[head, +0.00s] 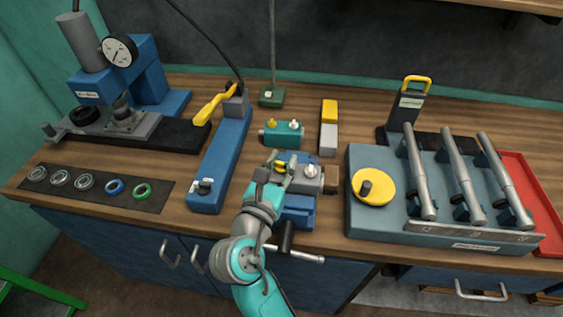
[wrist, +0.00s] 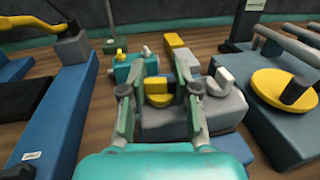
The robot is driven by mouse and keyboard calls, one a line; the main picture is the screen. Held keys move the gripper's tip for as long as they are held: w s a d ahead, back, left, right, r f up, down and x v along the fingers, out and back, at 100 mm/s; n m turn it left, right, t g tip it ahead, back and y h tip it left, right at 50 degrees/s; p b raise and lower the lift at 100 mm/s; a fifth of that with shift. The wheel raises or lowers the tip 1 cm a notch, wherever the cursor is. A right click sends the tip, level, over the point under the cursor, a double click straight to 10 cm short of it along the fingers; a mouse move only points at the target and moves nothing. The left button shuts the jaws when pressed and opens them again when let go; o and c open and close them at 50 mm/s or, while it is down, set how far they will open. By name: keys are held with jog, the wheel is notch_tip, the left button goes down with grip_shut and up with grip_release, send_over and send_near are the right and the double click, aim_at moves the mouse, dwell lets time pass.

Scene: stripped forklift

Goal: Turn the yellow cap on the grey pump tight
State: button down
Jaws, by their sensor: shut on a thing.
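The grey pump (head: 305,185) sits on a blue vise-like block in the middle of the bench. It also shows in the wrist view (wrist: 220,113). Its yellow cap (wrist: 158,98) is on its left part, and a white cap (wrist: 220,80) stands on its right part. My gripper (wrist: 158,85) is shut on the yellow cap, with one finger on each side. In the head view, my gripper (head: 275,170) comes in from the front and partly hides the yellow cap (head: 281,164).
A teal pump (head: 283,136) with a yellow and a white cap stands behind. A blue bar with a yellow lever (head: 215,103) lies to the left. A grey-blue fixture (head: 362,228) with a yellow disc (head: 373,188) and metal cylinders stands to the right. A vise handle (head: 293,255) juts out in front.

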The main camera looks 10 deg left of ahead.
jog(key=c, duration=0.8)
grip_release()
jog(key=shift+s, duration=0.1)
jog(key=v, duration=1.2)
